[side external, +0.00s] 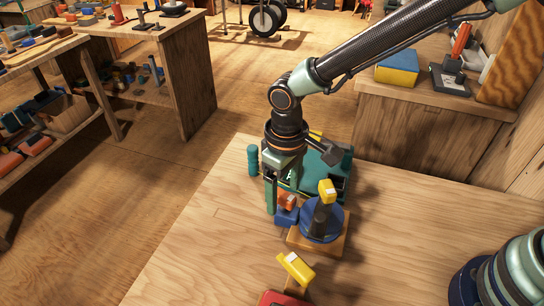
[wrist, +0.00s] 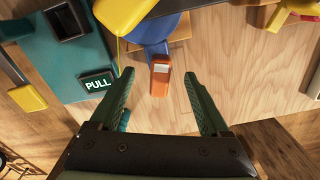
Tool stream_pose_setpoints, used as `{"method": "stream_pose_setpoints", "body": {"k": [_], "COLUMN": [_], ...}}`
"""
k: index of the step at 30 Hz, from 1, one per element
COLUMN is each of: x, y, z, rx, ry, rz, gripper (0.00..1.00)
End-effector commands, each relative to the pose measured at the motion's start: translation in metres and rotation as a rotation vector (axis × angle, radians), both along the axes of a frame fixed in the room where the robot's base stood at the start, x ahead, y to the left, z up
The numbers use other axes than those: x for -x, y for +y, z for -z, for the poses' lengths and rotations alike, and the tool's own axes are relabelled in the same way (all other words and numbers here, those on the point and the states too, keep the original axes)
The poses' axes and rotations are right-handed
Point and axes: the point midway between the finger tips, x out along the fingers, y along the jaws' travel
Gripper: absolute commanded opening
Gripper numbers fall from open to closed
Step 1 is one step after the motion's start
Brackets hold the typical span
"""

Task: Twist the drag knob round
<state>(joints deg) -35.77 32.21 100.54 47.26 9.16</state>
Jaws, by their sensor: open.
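A blue reel (side external: 322,222) with a dark post and a yellow handle grip (side external: 327,191) stands on a wooden block (side external: 301,239). An orange knob (side external: 288,200), which looks like the drag knob, sticks out from the reel's left side. In the wrist view the orange knob (wrist: 160,78) has a pale band and lies between the fingertips, with room on both sides. My gripper (side external: 278,204) points down beside the reel. In the wrist view my gripper (wrist: 158,74) is open and holds nothing. Whether a finger touches the knob I cannot tell.
A teal case (wrist: 50,50) with a PULL label (wrist: 97,82) stands right behind the reel. A yellow grip (side external: 296,268) on a red base (side external: 282,299) is at the front. The bench top (side external: 400,240) is clear on the right up to a large striped cylinder (side external: 515,270).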

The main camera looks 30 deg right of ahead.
Motion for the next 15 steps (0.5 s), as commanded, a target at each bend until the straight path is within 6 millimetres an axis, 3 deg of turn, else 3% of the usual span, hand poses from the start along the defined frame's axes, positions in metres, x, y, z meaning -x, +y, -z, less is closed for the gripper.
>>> {"method": "stream_pose_setpoints", "body": {"k": [15], "x": [-0.001], "y": [0.000], "z": [-0.047], "rx": [-0.001], "ry": [-0.003], "rz": [0.000], "gripper": [0.80]}}
